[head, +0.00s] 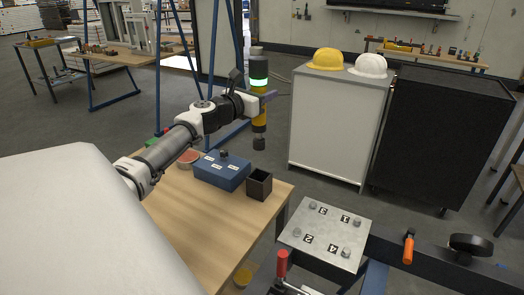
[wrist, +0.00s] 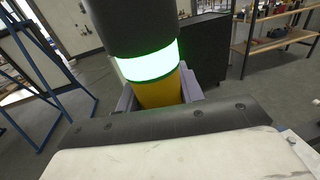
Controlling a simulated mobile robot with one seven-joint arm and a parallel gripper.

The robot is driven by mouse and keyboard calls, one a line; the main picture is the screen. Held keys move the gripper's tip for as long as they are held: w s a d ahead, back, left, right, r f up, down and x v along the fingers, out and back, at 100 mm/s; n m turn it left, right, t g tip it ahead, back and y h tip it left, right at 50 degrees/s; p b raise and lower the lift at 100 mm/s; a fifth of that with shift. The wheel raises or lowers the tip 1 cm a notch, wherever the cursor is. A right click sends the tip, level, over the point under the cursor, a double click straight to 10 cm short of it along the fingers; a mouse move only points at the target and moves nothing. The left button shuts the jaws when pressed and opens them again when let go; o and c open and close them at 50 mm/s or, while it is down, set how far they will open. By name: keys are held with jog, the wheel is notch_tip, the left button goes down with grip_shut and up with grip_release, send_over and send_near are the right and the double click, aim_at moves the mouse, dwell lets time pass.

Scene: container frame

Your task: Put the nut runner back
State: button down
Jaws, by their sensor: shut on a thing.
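The nut runner (head: 259,72) is a dark and yellow upright tool with a glowing green band. My gripper (head: 265,97) is shut around its yellow body and holds it upright in the air. In the wrist view the nut runner (wrist: 150,66) stands between the purplish-grey fingers, with its lower end hidden. In the head view its dark lower tip hangs above and behind the table's far edge. A black open-topped box (head: 258,184) stands on the wooden table (head: 200,227), below the tool. The box's inside looks empty, though its bottom is hidden.
A blue box (head: 222,172) with white labels and a reddish round dish (head: 188,157) stand beside the black box. A metal plate (head: 325,233) with several bolts and numbers is at the right. A blue frame (head: 176,65) rises behind my arm; a grey cabinet (head: 335,125) stands behind.

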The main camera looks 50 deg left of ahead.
aim_at(263, 147)
notch_tip(263, 147, down, 18)
jog(key=p, duration=0.4)
jog(key=shift+r, duration=0.2)
jog(key=shift+f, duration=0.15)
jog(key=c, duration=0.9)
grip_release()
jog(key=shift+f, duration=0.1)
jog(key=shift+s+r, duration=0.1)
jog(key=shift+r, duration=0.15)
jog(key=s+b, duration=0.3)
jog(key=s, duration=0.4)
jog(key=shift+s+d, duration=0.2)
jog(key=shift+d, duration=0.25)
jog(key=shift+f, duration=0.1)
